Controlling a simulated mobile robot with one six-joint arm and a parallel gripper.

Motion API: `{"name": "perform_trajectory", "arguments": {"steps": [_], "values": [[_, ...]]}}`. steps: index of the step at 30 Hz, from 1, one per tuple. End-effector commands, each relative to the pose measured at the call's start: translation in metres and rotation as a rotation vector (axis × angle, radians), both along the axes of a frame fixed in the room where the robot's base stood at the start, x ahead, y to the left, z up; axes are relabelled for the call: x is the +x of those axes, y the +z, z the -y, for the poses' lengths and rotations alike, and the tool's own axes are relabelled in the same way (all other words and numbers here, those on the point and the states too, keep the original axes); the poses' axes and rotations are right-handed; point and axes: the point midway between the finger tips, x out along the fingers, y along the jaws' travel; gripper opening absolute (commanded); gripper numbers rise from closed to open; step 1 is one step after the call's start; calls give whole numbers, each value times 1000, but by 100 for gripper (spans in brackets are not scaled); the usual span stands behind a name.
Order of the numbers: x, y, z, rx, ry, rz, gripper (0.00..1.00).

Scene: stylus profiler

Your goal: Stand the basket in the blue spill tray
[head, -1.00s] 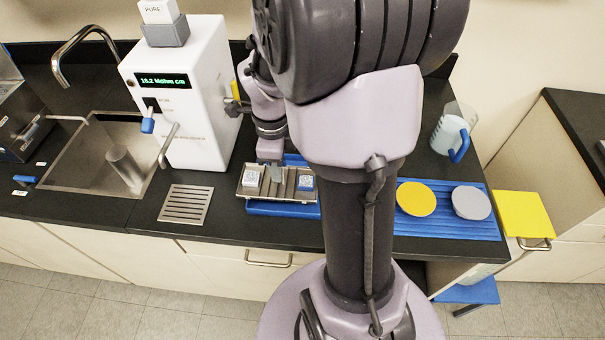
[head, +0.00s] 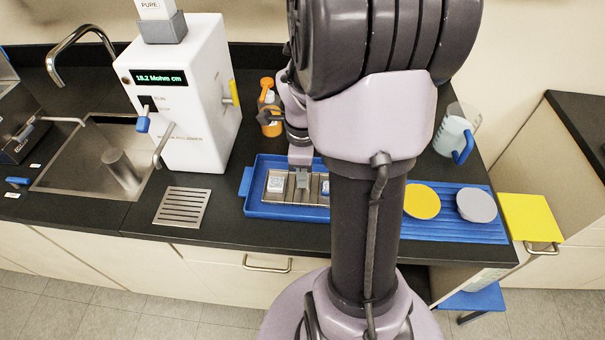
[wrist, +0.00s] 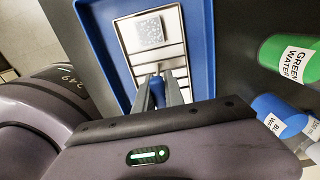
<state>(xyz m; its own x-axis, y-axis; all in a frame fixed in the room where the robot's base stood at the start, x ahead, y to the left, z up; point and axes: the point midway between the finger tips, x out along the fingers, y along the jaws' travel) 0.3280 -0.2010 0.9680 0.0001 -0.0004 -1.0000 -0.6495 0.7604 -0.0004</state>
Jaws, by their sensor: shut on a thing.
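The metal basket (head: 285,201) is upright, with a white block at its left end and a blue-and-white one at its right. My gripper (head: 302,183) is shut on the middle of the basket, and the wrist view shows its fingers (wrist: 159,92) there. The blue spill tray (head: 252,186) surrounds the basket, and its blue rim also shows in the wrist view (wrist: 98,50). The basket appears inside the rim; I cannot tell whether it touches the tray floor. My arm hides the tray's right end.
A white water purifier (head: 190,100) stands to the left, with a drain grille (head: 182,207) before it. An orange bottle (head: 269,122) stands behind the tray. A blue ribbed mat (head: 450,228) with yellow and grey discs and a jug (head: 453,135) are to the right.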

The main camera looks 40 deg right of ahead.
Motion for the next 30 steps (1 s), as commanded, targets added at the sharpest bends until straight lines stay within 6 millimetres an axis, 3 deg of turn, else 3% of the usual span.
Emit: {"name": "perform_trajectory", "arguments": {"steps": [2,3,6,16,24,30], "values": [[0,-4,0,0,0,0,0],[0,-3,0,0,0,0,22],[0,-2,0,0,0,0,36],[0,5,0,0,0,0,36],[1,80,0,-2,-1,3,36],[0,116,0,-2,-1,1,36]]}}
